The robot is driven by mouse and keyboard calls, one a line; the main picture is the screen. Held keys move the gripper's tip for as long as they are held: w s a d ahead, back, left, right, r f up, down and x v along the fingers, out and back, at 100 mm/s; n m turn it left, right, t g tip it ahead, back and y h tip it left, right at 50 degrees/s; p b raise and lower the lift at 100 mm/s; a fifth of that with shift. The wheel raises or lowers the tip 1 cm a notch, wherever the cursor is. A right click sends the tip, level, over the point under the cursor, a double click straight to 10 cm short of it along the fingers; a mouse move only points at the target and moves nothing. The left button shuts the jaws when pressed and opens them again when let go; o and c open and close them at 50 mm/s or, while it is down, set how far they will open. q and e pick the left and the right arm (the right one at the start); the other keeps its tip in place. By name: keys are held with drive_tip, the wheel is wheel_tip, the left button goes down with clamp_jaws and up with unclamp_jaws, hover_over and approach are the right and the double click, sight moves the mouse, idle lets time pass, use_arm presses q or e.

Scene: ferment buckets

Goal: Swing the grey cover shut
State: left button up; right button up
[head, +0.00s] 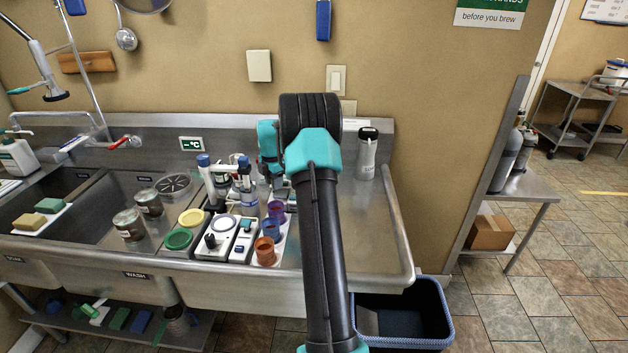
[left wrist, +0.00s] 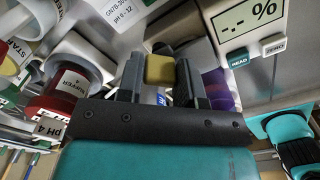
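In the left wrist view, a pale meter (left wrist: 265,35) with a "- - %" screen and READ and ZERO buttons lies at the upper right. I cannot clearly make out its grey cover; a dark grey part (left wrist: 198,50) beside the meter may be it. My left gripper (left wrist: 160,88) is close by, its two dark fingers apart. A yellow block-like thing (left wrist: 160,68) shows between or beyond them; I see no clear grip on it. In the head view my left gripper (head: 278,188) points down over the crowded counter, partly hidden by my arm. My right gripper is out of view.
Orange (head: 265,250), blue (head: 270,230) and purple (head: 277,209) cups stand close to the gripper. White control boxes (head: 213,240), a green dish (head: 178,239) and a yellow dish (head: 191,217) lie left of them. The counter's right end (head: 375,225) is clear.

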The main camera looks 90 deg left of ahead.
use_arm(q)
drive_tip(key=o, duration=0.4)
wheel_tip(320, 180, up, 17)
drive_tip(key=shift+r, duration=0.2)
idle(0.6)
drive_tip(key=shift+w, duration=0.1)
